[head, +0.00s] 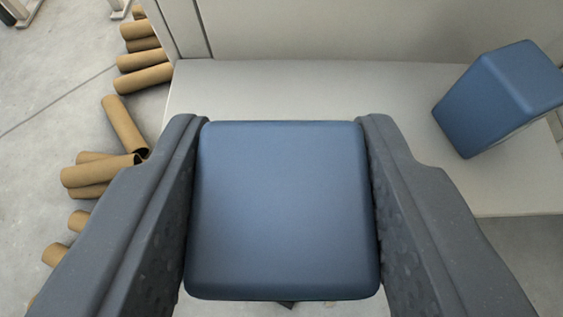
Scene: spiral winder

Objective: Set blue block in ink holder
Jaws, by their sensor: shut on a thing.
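A blue block (284,212) with rounded edges fills the middle of the head view. My gripper (283,205) is shut on it, with one dark grey finger pressed on its left side and one on its right. The block hides what lies directly below it. A second blue block (500,95) lies at the right on a pale grey surface, apart from my gripper. I cannot make out an ink holder in this view.
The pale grey surface (300,85) lies beyond my gripper, with a grey wall or panel (380,28) behind it. Several brown cardboard tubes (124,125) lie on the concrete floor (60,60) at the left. The middle of the pale surface looks clear.

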